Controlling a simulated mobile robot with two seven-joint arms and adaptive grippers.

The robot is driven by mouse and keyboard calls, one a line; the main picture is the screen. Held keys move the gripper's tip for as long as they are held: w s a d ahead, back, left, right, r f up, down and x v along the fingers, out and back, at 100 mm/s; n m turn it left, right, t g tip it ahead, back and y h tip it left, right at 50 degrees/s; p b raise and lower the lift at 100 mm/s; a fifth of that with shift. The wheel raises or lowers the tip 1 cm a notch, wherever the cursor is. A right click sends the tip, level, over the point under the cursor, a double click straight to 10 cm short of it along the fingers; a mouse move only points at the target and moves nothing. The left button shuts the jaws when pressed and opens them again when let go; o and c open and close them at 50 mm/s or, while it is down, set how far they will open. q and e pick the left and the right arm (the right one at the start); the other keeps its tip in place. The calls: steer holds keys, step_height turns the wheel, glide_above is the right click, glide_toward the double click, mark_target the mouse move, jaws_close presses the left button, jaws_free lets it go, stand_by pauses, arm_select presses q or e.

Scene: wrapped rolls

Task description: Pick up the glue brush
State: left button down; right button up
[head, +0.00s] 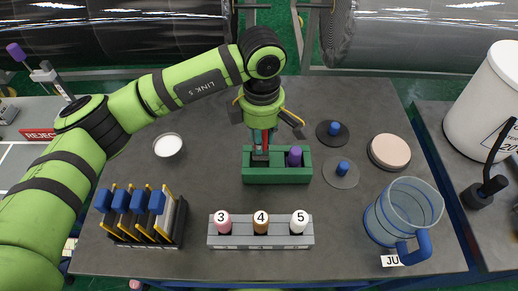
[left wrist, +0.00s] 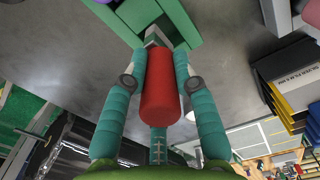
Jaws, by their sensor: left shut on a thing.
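The glue brush shows as a red handle (left wrist: 162,88) with a pale grey part beyond it in the left wrist view. In the head view its red part (head: 265,139) is a thin strip below my left gripper (head: 264,128), at the left part of a green holder (head: 277,178). My left gripper is shut on the handle, with a teal finger (left wrist: 120,108) on either side. The fingers point down at the holder (left wrist: 130,18). I cannot tell whether the brush's lower end is inside the holder. My right gripper is out of view.
A purple-topped item (head: 295,156) stands in the same holder, close to my gripper. A grey rack (head: 260,242) with numbered bottles, a blue-clipped rack (head: 138,226), a white dish (head: 168,145) and a clear jug (head: 402,214) stand around. The table's left middle is clear.

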arm_select(q)
steer(key=s+d+r+b, duration=0.4)
steer(key=s+d+r, duration=0.1)
steer(key=d, duration=0.5)
steer(key=shift+r, duration=0.7)
steer(key=shift+d, duration=0.1)
steer(key=shift+w, duration=0.1)
stand_by(1.4)
